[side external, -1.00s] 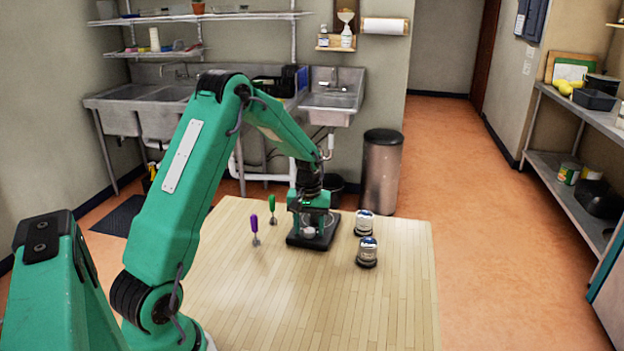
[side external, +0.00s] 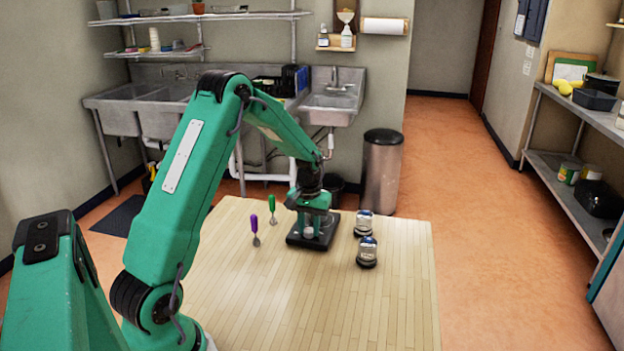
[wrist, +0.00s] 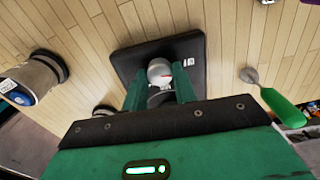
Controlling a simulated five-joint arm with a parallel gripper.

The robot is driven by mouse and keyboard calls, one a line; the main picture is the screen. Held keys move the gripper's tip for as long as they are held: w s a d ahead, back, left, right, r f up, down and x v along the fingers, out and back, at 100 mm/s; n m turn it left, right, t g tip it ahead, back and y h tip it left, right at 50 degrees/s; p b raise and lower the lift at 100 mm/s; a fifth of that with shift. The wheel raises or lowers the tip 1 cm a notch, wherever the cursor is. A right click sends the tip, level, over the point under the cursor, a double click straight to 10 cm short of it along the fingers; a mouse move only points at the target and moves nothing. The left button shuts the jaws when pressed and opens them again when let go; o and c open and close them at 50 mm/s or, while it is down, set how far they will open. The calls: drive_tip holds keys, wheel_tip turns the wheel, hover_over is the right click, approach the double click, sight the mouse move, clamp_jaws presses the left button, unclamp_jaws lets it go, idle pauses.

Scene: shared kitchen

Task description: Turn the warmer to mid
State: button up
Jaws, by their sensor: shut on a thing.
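The warmer (side external: 327,243) is a flat dark square plate unit on the wooden table; it also shows in the wrist view (wrist: 190,48). Its round pale grey knob (wrist: 159,70) has a small red mark on its right side. My gripper (wrist: 160,84) is above the warmer with its two green fingers on either side of the knob, shut on it. In the side view my gripper (side external: 308,226) points down and partly hides the warmer and knob. I cannot read any setting marks around the knob.
Two jars stand right of the warmer, a nearer one (side external: 367,252) and a farther one (side external: 364,224). A purple-handled utensil (side external: 254,229) and a green-handled one (side external: 272,209) are to its left. The front of the wooden table (side external: 330,310) is clear.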

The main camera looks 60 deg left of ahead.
drive_tip(key=m, duration=1.1)
drive_tip(key=shift+m, duration=2.2)
drive_tip(key=shift+w, duration=0.1)
drive_tip(key=o, duration=1)
drive_tip(key=shift+c, duration=0.2)
